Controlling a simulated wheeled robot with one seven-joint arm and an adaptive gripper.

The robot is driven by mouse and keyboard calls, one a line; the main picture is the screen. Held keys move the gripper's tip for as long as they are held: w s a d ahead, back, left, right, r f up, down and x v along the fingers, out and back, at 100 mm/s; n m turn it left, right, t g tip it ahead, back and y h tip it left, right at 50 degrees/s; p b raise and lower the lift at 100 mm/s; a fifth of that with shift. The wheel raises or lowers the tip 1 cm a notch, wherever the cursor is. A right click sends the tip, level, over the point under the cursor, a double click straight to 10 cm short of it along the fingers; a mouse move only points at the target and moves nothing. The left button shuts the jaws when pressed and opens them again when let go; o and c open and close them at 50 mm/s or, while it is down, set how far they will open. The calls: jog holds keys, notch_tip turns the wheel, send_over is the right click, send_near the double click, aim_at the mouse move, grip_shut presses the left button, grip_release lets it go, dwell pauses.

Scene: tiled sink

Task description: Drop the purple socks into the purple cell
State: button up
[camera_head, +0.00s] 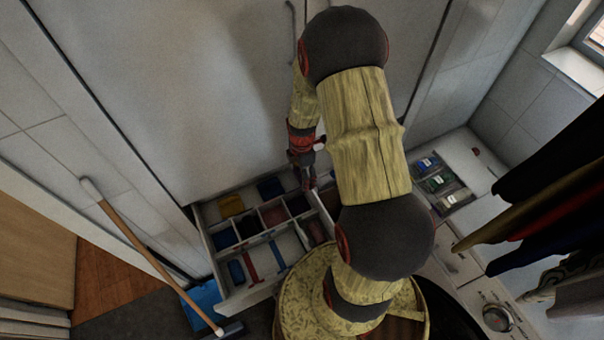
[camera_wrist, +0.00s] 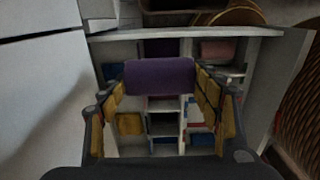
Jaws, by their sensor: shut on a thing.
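The purple socks (camera_wrist: 160,77) are a rolled bundle gripped between the two yellow-padded fingers of my gripper (camera_wrist: 160,88). In the wrist view the bundle hangs above the open white drawer, crosswise between the fingers. A dark purple patch (camera_wrist: 160,47) shows just beyond the bundle in a far compartment, partly hidden by it; I take it as the purple cell, but cannot tell its full outline. In the head view my gripper (camera_head: 305,178) is over the drawer's back right part, and the socks are hard to make out there.
The drawer (camera_head: 228,293) has several divided cells with yellow, blue and red items or linings. A pink item (camera_wrist: 217,49) lies in a far right cell. A wooden-handled broom (camera_head: 150,255) leans at the left. A wicker basket (camera_wrist: 300,110) stands to the right.

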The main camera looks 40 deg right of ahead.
jog(key=o, duration=1.2)
notch_tip(320, 180, up, 12)
jog(key=shift+r, duration=0.1)
dwell(0.5)
